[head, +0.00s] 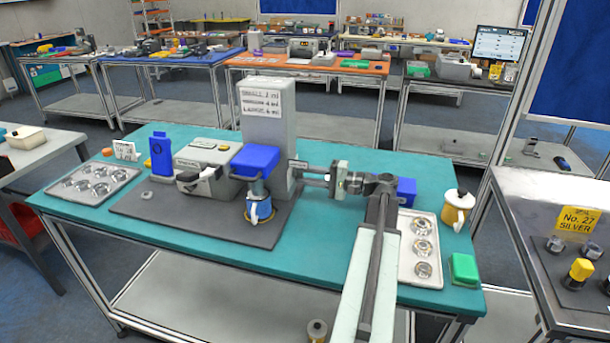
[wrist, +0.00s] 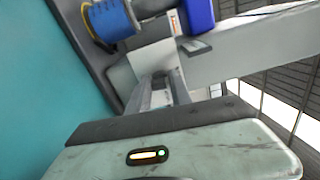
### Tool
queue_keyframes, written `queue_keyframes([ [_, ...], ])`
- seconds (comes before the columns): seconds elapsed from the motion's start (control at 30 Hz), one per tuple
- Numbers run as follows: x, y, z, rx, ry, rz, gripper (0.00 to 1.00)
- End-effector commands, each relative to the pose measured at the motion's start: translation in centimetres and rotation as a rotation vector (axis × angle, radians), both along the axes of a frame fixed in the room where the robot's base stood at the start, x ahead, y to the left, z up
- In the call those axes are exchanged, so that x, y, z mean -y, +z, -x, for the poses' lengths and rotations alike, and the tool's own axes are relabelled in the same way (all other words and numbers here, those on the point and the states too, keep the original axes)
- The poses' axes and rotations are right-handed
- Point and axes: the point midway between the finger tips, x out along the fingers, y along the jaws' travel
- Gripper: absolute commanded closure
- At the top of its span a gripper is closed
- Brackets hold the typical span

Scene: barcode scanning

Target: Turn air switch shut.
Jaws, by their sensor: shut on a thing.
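The tall grey machine (head: 268,125) stands on a dark mat on the teal table, with a label of printed lines on its front. My gripper (head: 298,174) reaches in from the right, its fingers against the machine's right side just below a small label plate (head: 300,164). In the wrist view my gripper (wrist: 157,80) has its two long grey fingers close together at the machine's grey wall. It is shut on the air switch, which is mostly hidden between the fingertips; its angle cannot be told.
A blue head (head: 255,160) above a blue-and-white cup (head: 258,208) juts from the machine's front. Trays of round parts lie at the left (head: 92,184) and right (head: 407,268). A yellow-and-white pot (head: 457,212) and a green box (head: 464,268) stand at the right edge.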

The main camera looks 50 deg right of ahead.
Motion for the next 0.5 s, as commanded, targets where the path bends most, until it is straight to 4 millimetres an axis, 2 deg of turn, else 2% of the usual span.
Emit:
queue_keyframes([
  [0.5, 0.07, -0.02, -0.04, 0.052, -0.002, 0.099, 1.0],
])
